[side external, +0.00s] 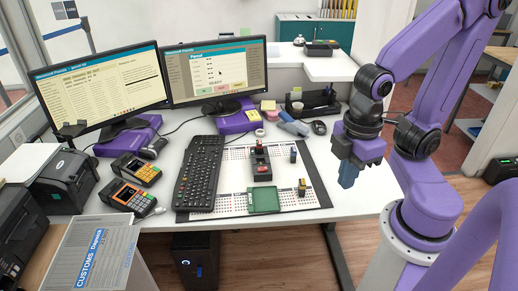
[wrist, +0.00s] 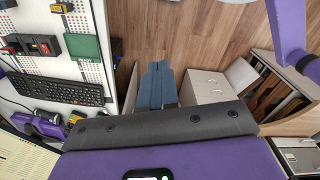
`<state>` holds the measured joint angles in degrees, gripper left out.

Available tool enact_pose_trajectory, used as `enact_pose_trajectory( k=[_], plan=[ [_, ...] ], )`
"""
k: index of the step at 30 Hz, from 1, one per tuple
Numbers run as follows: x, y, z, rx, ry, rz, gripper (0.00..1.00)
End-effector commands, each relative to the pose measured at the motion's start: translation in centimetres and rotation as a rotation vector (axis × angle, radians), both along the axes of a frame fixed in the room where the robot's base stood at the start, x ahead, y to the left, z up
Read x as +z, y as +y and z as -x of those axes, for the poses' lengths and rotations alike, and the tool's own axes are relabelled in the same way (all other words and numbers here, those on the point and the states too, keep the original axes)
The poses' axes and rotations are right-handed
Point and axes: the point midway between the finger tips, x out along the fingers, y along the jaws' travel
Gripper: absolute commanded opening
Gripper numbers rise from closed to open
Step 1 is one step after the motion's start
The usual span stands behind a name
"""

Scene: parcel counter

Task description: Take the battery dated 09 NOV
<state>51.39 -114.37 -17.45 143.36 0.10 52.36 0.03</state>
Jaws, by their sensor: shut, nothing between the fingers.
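A small yellow-and-dark battery-like block (side external: 301,186) stands on the white perforated board (side external: 232,204). A small dark bluish block (side external: 293,153) stands farther back on the board. A dark holder (side external: 261,163) with red parts stands in the middle. No date is readable on any of them. The yellow block also shows at the top left of the wrist view (wrist: 57,7). My gripper (side external: 347,178) hangs in the air to the right of the board, blue fingers pointing down. In the wrist view its fingers (wrist: 157,80) are together and empty, above the floor past the counter edge.
A green tray (side external: 264,200) lies at the board's front, with a black keyboard (side external: 201,168) to its left. Two monitors (side external: 216,72), card terminals (side external: 131,194) and a printer (side external: 62,180) stand left and behind. The counter right of the board is mostly clear.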

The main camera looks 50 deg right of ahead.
Motion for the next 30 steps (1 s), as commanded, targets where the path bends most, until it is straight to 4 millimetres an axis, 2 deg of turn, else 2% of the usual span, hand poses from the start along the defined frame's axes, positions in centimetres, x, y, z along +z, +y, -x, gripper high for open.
enact_pose_trajectory(
  k=[12, 17, 26, 30],
  plan=[
    [0.0, 0.0, 0.0, 0.000, 0.000, 0.000, 0.00],
    [0.0, 0.0, 0.0, 0.000, 0.000, 0.000, 0.52],
    [0.0, 0.0, -0.1, 0.002, -0.001, 0.000, 0.54],
    [0.1, 0.7, -1.8, 0.040, -0.012, 0.001, 0.54]
  ],
)
